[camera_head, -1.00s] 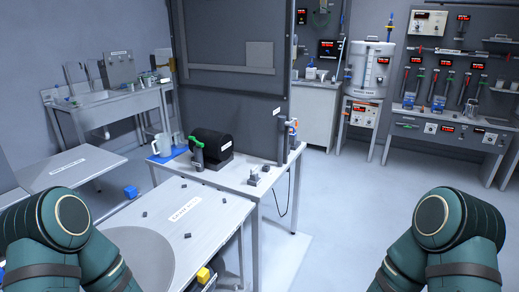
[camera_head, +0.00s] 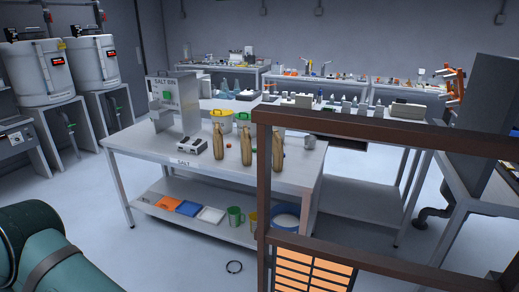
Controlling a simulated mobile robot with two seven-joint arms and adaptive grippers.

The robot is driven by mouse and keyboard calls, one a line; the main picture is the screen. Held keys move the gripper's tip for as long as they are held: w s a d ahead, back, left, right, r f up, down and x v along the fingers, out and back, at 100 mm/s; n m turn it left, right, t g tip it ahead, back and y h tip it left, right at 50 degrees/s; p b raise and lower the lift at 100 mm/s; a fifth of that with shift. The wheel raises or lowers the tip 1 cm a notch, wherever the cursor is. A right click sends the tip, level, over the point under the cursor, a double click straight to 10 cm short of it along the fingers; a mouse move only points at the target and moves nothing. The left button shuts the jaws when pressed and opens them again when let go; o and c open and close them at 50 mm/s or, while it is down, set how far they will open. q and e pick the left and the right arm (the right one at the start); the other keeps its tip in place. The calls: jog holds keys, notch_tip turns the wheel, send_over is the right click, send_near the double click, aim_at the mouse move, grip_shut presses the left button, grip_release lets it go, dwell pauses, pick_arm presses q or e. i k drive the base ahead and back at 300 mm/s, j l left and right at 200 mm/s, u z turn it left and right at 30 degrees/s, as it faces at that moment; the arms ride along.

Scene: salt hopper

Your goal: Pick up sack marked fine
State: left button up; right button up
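Three tall tan sacks stand upright in a row on the white table marked SALT (camera_head: 165,152): a left one (camera_head: 218,143), a middle one (camera_head: 246,147) and a right one (camera_head: 278,150). I cannot read any marking on them, so I cannot tell which is marked fine. The right sack is close to a brown post in the picture. Neither gripper is in view. Only a green link of my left arm shows at the lower left, well apart from the table.
A grey salt bin (camera_head: 180,92) stands on the table's left half, with a small white device (camera_head: 194,146) in front. A brown frame (camera_head: 262,200) crosses the foreground at right.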

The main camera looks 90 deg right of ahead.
aim_at(245, 148)
jog(key=z, duration=1.6)
jog(key=i+z, duration=0.2)
jog(key=z, duration=0.25)
jog(key=i+j+z, duration=0.1)
jog(key=z, duration=0.4)
jog(key=i+j+z, duration=0.2)
jog(key=z, duration=0.25)
jog(key=i+j+z, duration=0.2)
jog(key=j+z, duration=0.25)
jog(key=i+j+z, duration=0.1)
jog(key=j+z, duration=0.2)
jog(key=z, duration=0.15)
jog(key=i+j+z, duration=0.1)
jog(key=j+z, duration=0.15)
jog(key=j, duration=0.2)
jog(key=j+z, duration=0.25)
jog(key=j, duration=0.2)
jog(key=j+z, duration=0.2)
jog(key=j, duration=1.65)
jog(key=k+j, duration=0.1)
jog(key=j, duration=0.75)
